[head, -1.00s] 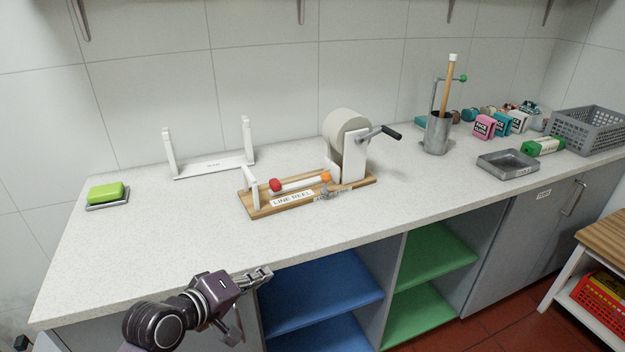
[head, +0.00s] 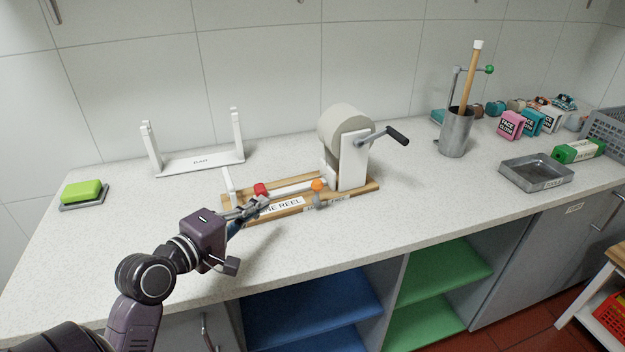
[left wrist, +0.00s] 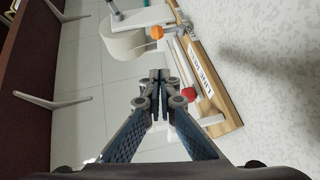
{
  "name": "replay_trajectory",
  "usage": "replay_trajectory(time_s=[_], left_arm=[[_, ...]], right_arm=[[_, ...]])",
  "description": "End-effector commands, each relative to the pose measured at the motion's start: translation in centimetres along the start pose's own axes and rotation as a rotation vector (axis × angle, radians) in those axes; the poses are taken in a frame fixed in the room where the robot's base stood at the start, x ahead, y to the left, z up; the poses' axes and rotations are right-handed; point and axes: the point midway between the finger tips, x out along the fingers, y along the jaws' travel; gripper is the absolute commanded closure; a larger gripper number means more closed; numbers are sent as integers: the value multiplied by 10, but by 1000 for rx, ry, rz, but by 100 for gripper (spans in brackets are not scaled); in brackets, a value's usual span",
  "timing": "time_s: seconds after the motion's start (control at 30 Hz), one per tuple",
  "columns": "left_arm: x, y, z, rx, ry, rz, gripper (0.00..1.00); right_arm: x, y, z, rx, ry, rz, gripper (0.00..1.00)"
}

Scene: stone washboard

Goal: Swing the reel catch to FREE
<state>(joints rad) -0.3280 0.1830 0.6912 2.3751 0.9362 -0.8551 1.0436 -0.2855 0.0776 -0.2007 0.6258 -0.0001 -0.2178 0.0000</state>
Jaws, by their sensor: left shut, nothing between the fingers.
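The line reel stands on a wooden base (head: 366,188) on the counter, with a grey-white drum (head: 345,122) and a black-handled crank (head: 397,135). A white bar (head: 292,187) lies low along the base, with a red knob (head: 261,189) at its left end and an orange ball (head: 318,185) near its right end. My left gripper (head: 264,202) is shut and empty, close in front of the red knob; contact cannot be told. In the left wrist view the shut fingertips (left wrist: 160,77) are beside the red knob (left wrist: 189,95). The gripper partly covers the LINE REEL label (head: 285,205). My right gripper is not in view.
A white rack (head: 198,163) and a green sponge on a dish (head: 83,193) are to the left. A metal canister (head: 455,134), a grey tray (head: 537,174) and small boxes (head: 511,124) are to the right. The front of the counter is clear.

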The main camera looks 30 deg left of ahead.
Motion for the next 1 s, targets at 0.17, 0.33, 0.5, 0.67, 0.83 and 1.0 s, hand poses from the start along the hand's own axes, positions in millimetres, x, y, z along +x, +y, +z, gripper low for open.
replay_trajectory(time_s=[0.17,0.33,0.5,0.67,0.83,1.0], left_arm=[[0,0,0,-1,1,0,100],[2,0,0,-1,0,1,100],[18,2,0,-2,0,2,100],[51,3,0,-1,-1,3,100],[88,2,0,-2,0,1,100],[113,2,13,-3,-2,0,100]], right_arm=[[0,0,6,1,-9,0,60],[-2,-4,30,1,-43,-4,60],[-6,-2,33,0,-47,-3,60],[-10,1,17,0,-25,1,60],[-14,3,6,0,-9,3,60],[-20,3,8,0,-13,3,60]])
